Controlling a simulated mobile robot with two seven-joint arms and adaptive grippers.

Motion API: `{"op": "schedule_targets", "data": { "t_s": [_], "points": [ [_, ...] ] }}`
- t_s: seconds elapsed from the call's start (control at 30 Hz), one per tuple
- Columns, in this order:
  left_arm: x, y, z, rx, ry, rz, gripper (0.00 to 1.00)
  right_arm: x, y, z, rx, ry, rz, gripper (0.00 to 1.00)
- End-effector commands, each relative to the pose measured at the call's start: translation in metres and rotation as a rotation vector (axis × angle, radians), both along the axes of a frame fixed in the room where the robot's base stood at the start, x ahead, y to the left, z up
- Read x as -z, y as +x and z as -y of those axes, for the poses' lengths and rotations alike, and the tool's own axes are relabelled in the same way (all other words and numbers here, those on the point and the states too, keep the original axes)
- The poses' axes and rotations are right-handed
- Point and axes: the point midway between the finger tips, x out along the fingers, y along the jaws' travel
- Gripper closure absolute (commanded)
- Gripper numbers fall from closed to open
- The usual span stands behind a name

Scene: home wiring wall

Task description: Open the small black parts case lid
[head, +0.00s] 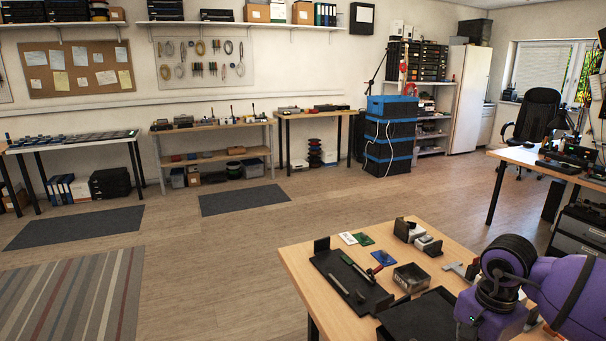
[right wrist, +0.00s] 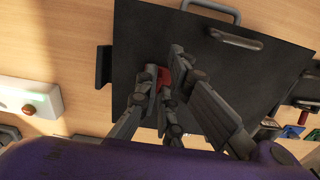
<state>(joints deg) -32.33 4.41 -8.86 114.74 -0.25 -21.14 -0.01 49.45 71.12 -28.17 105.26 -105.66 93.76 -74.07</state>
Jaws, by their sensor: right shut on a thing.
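The black parts case (right wrist: 215,95) fills the middle of the right wrist view as a flat dark surface, with a grey bar handle (right wrist: 235,39) near its top edge. In the head view a black case (head: 418,316) lies at the near edge of the wooden table, partly cut off. My right gripper (right wrist: 165,82) is over the case, its fingers closed around a small red piece (right wrist: 163,78). The fingers hide most of that piece, and I cannot tell how it joins the case. The lid looks flat. My left gripper is not in view.
On the table (head: 300,262) a black tray (head: 350,280) with hand tools lies left of a small open bin (head: 410,278). Green and blue boards (head: 384,258) and small grey boxes stand behind. A white device (right wrist: 28,97) lies left in the wrist view. Bare wood separates it from the case.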

Motion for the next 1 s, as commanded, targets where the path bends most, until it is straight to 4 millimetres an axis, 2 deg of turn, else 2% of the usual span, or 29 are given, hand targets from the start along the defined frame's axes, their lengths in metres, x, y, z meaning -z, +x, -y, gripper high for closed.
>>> {"op": "schedule_targets", "data": {
  "t_s": [0.3, 0.8, 1.0],
  "points": [
    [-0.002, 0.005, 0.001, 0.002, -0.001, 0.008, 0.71, -0.003, 0.001, 0.001, 0.001, -0.001, 0.001, 1.00],
    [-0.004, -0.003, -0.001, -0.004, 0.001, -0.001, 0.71, -0.020, 0.004, 0.007, 0.002, -0.002, 0.004, 1.00],
    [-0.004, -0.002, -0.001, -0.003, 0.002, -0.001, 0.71, -0.021, 0.003, 0.007, 0.001, 0.000, 0.002, 1.00]
  ]
}}
